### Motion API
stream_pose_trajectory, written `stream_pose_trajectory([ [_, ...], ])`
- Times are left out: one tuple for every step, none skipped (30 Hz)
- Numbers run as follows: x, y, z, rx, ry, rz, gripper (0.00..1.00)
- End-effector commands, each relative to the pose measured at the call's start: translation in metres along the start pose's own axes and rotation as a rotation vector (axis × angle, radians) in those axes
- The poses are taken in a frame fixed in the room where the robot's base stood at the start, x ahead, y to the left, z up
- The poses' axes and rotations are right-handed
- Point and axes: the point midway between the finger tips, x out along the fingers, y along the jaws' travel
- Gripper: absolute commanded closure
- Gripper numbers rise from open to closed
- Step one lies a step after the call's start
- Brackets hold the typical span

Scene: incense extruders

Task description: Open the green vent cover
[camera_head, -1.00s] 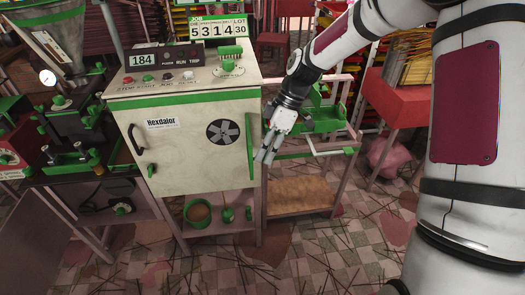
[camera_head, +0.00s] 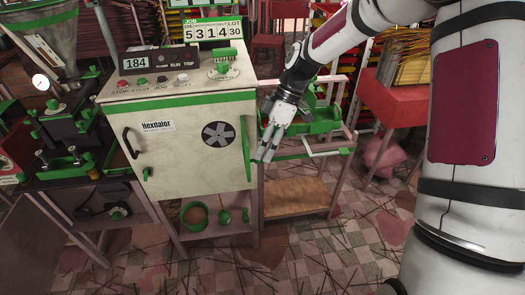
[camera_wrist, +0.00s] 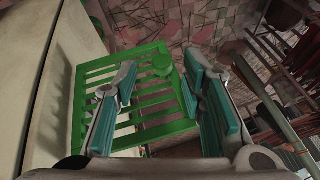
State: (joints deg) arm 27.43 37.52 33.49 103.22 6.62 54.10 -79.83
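The pale cabinet (camera_head: 185,160) labelled Hexdalor has a narrow vertical green strip (camera_head: 245,150) near its right edge, apparently the vent cover seen nearly edge-on. In the wrist view a green slatted vent cover (camera_wrist: 150,103) stands beside the cabinet's pale surface (camera_wrist: 25,75). A round green knob (camera_wrist: 163,65) shows at its upper part. My gripper (camera_head: 265,153) is just right of the strip, pointing down. In the wrist view my gripper (camera_wrist: 160,108) is open, with its teal-padded fingers apart and slats visible between them. I cannot tell whether either finger touches the cover.
A round fan grille (camera_head: 219,133) and a dark handle (camera_head: 130,142) are on the cabinet front. A stand with a green tray (camera_head: 318,121) is close on my gripper's right. A red table (camera_head: 392,98) is farther right. Thin sticks litter the tiled floor (camera_head: 330,245).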

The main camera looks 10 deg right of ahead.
Motion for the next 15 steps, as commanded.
stream_pose_trajectory([
  [-0.011,0.001,0.000,0.000,0.000,0.006,0.62],
  [-0.017,0.001,0.000,0.000,0.000,0.007,0.62],
  [-0.025,0.001,0.000,0.000,0.000,0.006,0.62],
  [-0.031,0.001,0.000,0.000,0.000,0.007,0.62],
  [-0.038,0.001,0.000,0.001,0.000,0.007,0.62],
  [-0.046,0.001,0.000,0.001,0.000,0.007,0.62],
  [-0.052,0.002,0.000,0.001,0.000,0.008,0.62],
  [-0.058,0.001,0.000,0.001,0.000,0.006,0.62],
  [-0.065,0.001,0.000,0.001,0.000,0.007,0.62],
  [-0.071,0.002,0.000,0.001,0.000,0.007,0.62],
  [-0.076,0.002,0.000,0.002,0.000,0.007,0.62],
  [-0.082,0.001,0.000,0.002,0.000,0.006,0.62],
  [-0.086,0.002,0.000,0.002,0.001,0.007,0.62],
  [-0.089,0.002,0.000,0.002,0.001,0.006,0.62],
  [-0.093,0.001,0.000,0.002,0.001,0.005,0.62],
])
